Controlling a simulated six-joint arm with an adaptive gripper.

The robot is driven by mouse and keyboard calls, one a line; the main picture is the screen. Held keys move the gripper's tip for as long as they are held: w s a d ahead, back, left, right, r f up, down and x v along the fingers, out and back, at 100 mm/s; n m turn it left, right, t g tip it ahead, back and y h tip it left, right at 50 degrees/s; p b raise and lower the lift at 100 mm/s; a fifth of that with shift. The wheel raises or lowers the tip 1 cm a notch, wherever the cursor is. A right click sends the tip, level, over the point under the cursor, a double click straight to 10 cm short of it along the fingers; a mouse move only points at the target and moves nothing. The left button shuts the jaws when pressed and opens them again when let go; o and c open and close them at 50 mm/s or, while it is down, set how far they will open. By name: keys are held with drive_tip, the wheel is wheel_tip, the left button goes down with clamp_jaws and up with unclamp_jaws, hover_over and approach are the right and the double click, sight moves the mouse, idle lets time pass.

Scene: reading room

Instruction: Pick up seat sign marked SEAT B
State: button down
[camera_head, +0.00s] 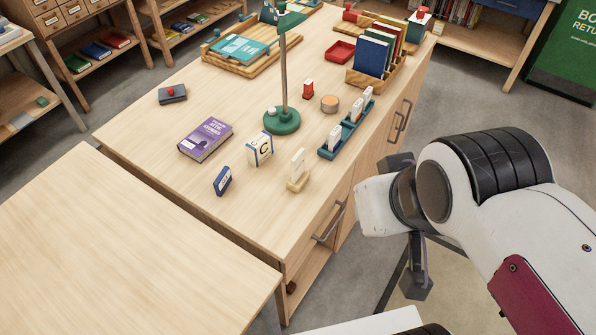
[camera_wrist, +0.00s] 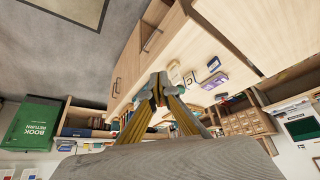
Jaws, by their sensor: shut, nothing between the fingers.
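Several small sign-like pieces stand on the counter (camera_head: 150,110) in the head view; I cannot read SEAT B on any. A small blue piece with a white label (camera_head: 222,181) stands near the front edge. A white block with a dark C (camera_head: 260,150) is behind it to the right. A thin pale card in a wooden base (camera_head: 298,170) stands right of both, its face turned from view. My gripper (camera_wrist: 158,88) shows in the wrist view, shut and empty, apart from the counter. In the head view my arm is right of the counter, off its edge.
A purple book (camera_head: 206,139) lies left of a green lamp base (camera_head: 282,121). A blue tray of white pieces (camera_head: 330,151) is at the counter's right edge, near a wooden rack of books (camera_head: 370,78). A bare table (camera_head: 120,240) is at the lower left.

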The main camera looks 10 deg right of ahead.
idle(0.3)
drive_tip(key=c, duration=2.1)
unclamp_jaws()
